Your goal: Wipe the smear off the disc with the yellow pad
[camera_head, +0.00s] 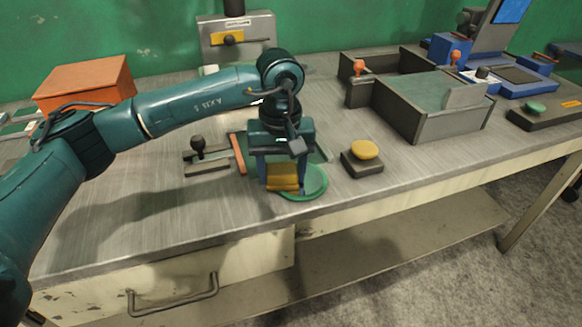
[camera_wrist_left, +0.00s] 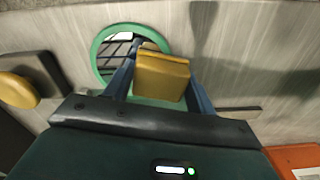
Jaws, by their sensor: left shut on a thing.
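My left gripper (camera_head: 284,184) comes down over the near part of the table, shut on the yellow pad (camera_head: 283,171). The pad also shows between the blue fingers in the left wrist view (camera_wrist_left: 162,76). The green-rimmed disc (camera_head: 316,184) lies under and to the right of the pad in the head view. In the left wrist view the disc (camera_wrist_left: 99,52) is partly covered by the pad and a finger. Dark and pale patches show on its face; I cannot tell smear from reflection. I cannot tell whether the pad touches the disc. My right gripper is not in view.
A yellow button on a dark block (camera_head: 363,158) stands just right of the disc. A black-knobbed lever (camera_head: 198,148) is to the left. An orange box (camera_head: 88,82) and grey bin (camera_head: 425,117) stand farther off. The table's front edge is close to the disc.

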